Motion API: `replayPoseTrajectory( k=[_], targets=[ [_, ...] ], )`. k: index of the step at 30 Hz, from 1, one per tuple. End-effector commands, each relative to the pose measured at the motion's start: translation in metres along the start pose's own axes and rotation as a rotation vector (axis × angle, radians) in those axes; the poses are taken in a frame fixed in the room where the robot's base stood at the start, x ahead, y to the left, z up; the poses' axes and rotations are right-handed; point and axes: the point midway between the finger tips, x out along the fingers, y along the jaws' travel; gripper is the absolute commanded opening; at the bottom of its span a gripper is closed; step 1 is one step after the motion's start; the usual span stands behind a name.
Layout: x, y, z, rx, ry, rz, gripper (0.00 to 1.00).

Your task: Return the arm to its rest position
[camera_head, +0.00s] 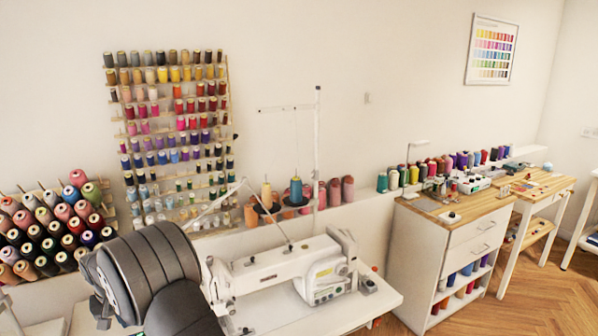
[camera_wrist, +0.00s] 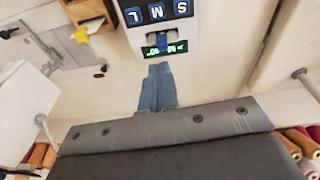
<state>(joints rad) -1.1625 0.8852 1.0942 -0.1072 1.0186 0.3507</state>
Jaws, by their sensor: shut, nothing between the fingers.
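My arm (camera_head: 150,275) shows as thick dark grey links at the lower left of the head view, in front of the white sewing machine (camera_head: 290,270). My gripper (camera_wrist: 158,68) is in the middle of the wrist view, with its two blue fingers shut together and nothing between them. I cannot make out the fingers in the head view. The wrist view shows a white device (camera_wrist: 130,32) with blue S, M, L buttons and a green display just beyond the fingertips. Whether the fingertips touch it I cannot tell.
A thread rack (camera_head: 170,130) hangs on the wall, and a spool stand (camera_head: 55,225) is at the left. A tall thread stand (camera_head: 317,150) rises behind the sewing machine. A wooden-topped cabinet (camera_head: 440,240) stands to the right. The floor (camera_head: 545,300) at the lower right is clear.

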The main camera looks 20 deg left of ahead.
Motion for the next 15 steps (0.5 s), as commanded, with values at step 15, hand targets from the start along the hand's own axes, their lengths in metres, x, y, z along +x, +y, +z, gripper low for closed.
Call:
replayPoseTrajectory(
  k=[15],
  targets=[
    [-0.072, -0.001, 0.008, 0.079, -0.012, -0.034, 0.00]
  ],
)
